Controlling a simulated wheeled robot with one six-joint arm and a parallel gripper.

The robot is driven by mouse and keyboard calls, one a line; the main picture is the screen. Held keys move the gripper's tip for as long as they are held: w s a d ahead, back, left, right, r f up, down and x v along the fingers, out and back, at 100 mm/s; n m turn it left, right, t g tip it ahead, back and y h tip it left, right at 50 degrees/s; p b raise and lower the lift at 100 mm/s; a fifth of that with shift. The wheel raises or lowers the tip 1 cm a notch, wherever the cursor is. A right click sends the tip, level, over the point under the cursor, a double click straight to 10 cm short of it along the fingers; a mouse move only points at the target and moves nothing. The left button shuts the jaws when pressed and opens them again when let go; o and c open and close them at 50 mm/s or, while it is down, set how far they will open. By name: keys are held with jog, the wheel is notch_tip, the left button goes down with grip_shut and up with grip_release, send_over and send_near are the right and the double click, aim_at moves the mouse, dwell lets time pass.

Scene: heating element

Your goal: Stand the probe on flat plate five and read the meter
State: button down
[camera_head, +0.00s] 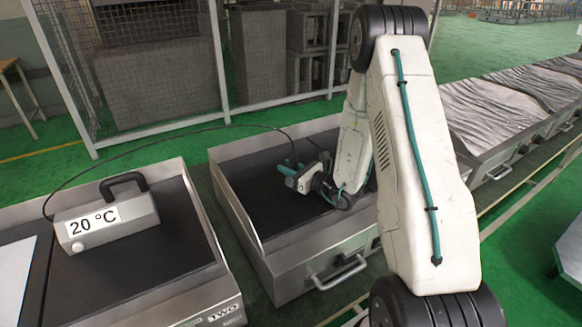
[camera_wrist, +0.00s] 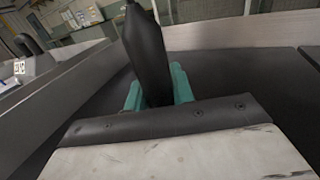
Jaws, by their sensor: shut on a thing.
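The meter (camera_head: 108,218) is a grey box with a black handle; its display reads 20 °C. It stands on the dark plate at left, whose front reads TWO (camera_head: 213,312). My gripper (camera_head: 288,168) is over the neighbouring dark plate (camera_head: 262,205), whose number I cannot read. In the wrist view its teal fingers (camera_wrist: 158,90) are shut on the black probe (camera_wrist: 146,50). A thin black cable (camera_head: 190,128) arcs from the meter towards my gripper. The probe's tip is hidden, so I cannot tell whether it touches the plate.
Raised metal walls (camera_head: 237,205) edge the plate under my gripper, and a handle (camera_head: 340,272) sticks out in front. Units with wavy grey tops (camera_head: 500,110) run off to the right. A mesh fence (camera_head: 150,75) stands behind. Green floor shows around.

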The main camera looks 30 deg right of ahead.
jog(key=shift+f, duration=0.15)
jog(key=c, duration=1.2)
grip_release()
